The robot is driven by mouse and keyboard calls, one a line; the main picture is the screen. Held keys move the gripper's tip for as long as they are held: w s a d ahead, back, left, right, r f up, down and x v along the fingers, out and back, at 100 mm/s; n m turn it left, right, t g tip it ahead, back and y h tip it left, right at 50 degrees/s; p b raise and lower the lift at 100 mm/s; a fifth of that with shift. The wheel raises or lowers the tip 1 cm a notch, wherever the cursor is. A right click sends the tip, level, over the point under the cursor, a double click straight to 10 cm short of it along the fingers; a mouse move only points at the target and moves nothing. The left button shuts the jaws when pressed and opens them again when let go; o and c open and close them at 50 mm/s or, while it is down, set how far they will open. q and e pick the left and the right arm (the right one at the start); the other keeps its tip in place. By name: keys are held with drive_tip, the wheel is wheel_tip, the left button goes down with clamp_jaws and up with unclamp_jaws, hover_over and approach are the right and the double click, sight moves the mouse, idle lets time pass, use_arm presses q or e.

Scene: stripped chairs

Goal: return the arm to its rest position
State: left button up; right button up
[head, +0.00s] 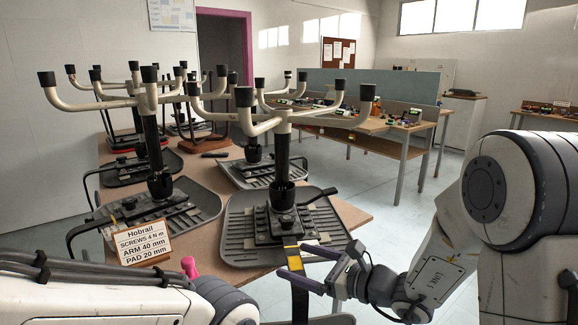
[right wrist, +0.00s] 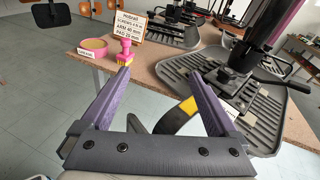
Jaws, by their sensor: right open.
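My right gripper (head: 290,260) is open in the head view, at the front edge of the table, just in front of the nearest upturned chair base. In the right wrist view its two purple fingers (right wrist: 159,75) are spread wide with nothing held between them. A black strap with a yellow band (right wrist: 188,106) shows beyond the fingers there. In the head view the yellow band (head: 293,258) lies by the fingertips; I cannot tell if they touch. My left arm crosses the lower left of the head view, but its gripper does not show.
Upturned chair bases on ribbed grey plates (head: 245,245) fill the brown table (head: 345,212). A Hobrail sign (head: 140,241) stands at the near left. A pink-handled brush (right wrist: 124,50) and a pink tin (right wrist: 93,46) are close to the table edge. Pale floor (head: 410,225) is clear to the right.

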drive_tip(key=s+d+f+n+g+h, duration=0.1)
drive_tip(key=s+f+n+g+h, duration=0.1)
drive_tip(key=s+f+n+g, duration=0.4)
drive_tip(key=s+f+n+g+h, duration=0.25)
drive_tip(key=s+n, duration=0.25)
drive_tip(key=s, duration=0.3)
drive_tip(key=d+f+n+t+h, duration=0.25)
drive_tip(key=d+n+h, duration=0.65)
drive_tip(key=d+n, duration=0.5)
drive_tip(key=s+a+f+n+g+y+b, duration=0.1)
drive_tip(key=s+a+f+n+g+b, duration=0.15)
drive_tip(key=s+a+b, duration=0.35)
drive_tip(key=s+a+f+n+g+y+b, duration=0.1)
drive_tip(key=s+a+f+n+b, duration=0.1)
drive_tip(key=s+a+n+b, duration=0.35)
wheel_tip(320, 180, up, 24)
drive_tip(key=s+a+m+p, duration=0.1)
drive_tip(key=s+p, duration=0.1)
drive_tip(key=p, duration=2.4)
drive_tip(key=shift+a+r+m, duration=0.25)
drive_tip(key=shift+m, duration=0.05)
drive_tip(key=shift+h, duration=0.25)
